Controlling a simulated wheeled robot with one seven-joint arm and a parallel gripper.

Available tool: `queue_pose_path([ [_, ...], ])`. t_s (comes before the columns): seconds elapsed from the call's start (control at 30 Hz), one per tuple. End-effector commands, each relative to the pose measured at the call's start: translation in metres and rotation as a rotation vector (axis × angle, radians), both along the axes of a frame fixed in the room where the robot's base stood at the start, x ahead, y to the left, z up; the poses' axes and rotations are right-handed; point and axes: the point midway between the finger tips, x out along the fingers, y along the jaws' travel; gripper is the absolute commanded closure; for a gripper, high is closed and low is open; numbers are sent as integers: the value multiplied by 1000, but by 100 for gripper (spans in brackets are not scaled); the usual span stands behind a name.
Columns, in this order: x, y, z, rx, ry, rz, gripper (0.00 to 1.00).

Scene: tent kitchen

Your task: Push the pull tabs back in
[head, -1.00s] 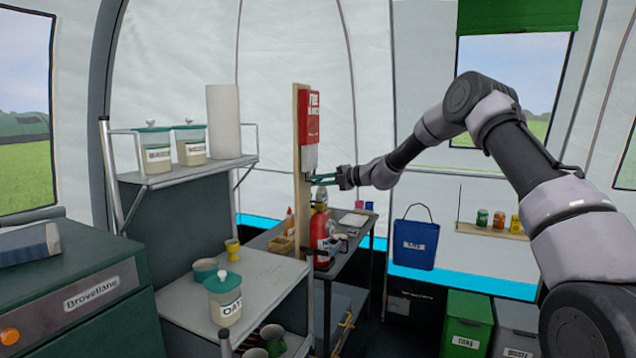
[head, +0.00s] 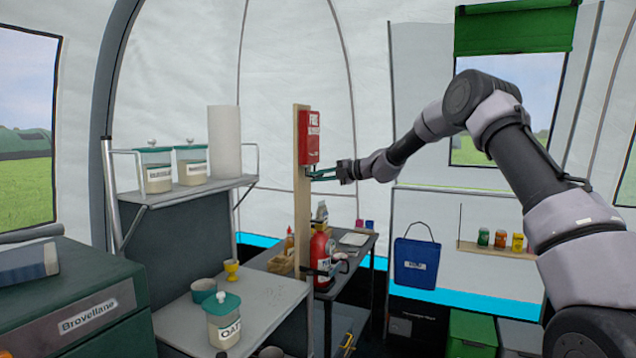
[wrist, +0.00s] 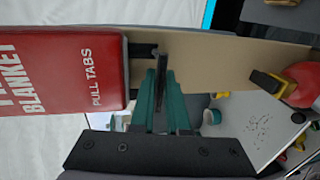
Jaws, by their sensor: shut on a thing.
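The red fire blanket box (head: 309,138) is fixed to an upright wooden board (head: 301,230). In the wrist view the box (wrist: 70,75) lies sideways, with "PULL TABS" printed near its lower end. A short dark pull tab (wrist: 143,50) shows at that end. A thin dark strip, seemingly another pull tab (wrist: 162,60), stands between the teal fingers of my gripper (wrist: 163,85). My gripper (head: 318,175) is shut on it, close below the box's lower edge. How far each tab goes into the box is hidden.
A red fire extinguisher (head: 320,252) stands below my gripper near the board. A metal shelf (head: 185,190) with jars and a paper roll is at left. A blue bag (head: 416,263) hangs at right. The space right of the box holds my arm.

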Motion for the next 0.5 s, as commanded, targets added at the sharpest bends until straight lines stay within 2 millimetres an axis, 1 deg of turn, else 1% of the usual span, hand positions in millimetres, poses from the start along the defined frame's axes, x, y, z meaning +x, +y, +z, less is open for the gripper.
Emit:
queue_pose_path([
  [0.03,1,0,8,9,-8,-2,100],
  [0.07,1,0,8,9,-8,-2,100],
  [0.1,1,0,8,9,-8,-2,79],
  [0.17,1,0,8,8,-9,-3,57],
  [0.5,0,-2,5,5,-5,-1,57],
])
